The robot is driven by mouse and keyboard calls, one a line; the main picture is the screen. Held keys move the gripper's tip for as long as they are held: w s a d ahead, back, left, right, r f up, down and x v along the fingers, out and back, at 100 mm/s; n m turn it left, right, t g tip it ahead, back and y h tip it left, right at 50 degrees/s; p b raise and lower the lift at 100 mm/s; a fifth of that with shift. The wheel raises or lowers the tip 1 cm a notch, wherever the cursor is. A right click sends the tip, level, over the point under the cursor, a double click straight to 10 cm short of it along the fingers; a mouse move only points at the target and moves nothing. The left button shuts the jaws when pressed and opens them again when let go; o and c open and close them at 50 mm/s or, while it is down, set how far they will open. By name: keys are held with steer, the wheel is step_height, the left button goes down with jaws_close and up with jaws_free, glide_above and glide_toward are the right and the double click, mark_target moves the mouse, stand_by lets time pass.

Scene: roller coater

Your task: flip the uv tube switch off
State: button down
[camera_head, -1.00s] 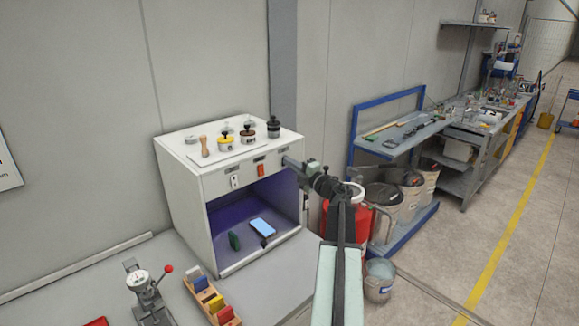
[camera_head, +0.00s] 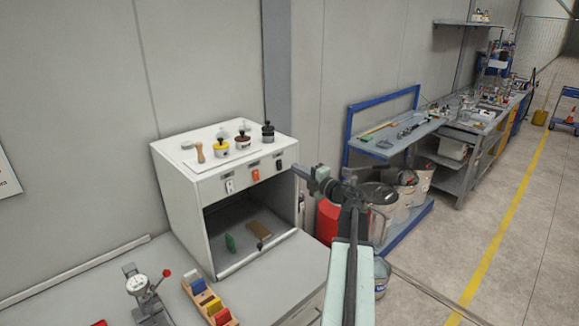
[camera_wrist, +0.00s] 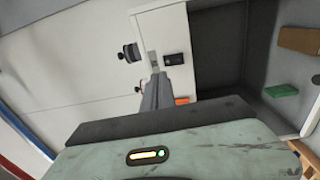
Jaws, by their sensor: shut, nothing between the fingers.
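The white cabinet (camera_head: 180,205) has a row of switches along its front panel: a white one (camera_head: 229,187), an orange one (camera_head: 255,175) and a black one (camera_head: 279,164). Their labels are too small to read, so I cannot tell by text which is the uv tube switch. The cabinet's inside is dark, with no purple glow. My gripper (camera_head: 296,170) is shut and empty, just right of the black switch. In the wrist view my fingertips (camera_wrist: 154,73) point at the panel beside the black switch (camera_wrist: 174,59), with the orange switch (camera_wrist: 182,101) nearby.
A green block (camera_head: 230,243) and a brown block (camera_head: 259,229) lie inside the open cabinet. Small jars and a wooden-handled tool (camera_head: 200,152) stand on top. A gauge (camera_head: 140,285) and a rack of coloured blocks (camera_head: 207,299) stand in front. Buckets (camera_head: 381,206) stand to the right.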

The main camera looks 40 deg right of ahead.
steer(key=s, duration=0.7)
steer(key=shift+r+p, duration=0.3)
steer(key=shift+w, duration=0.1)
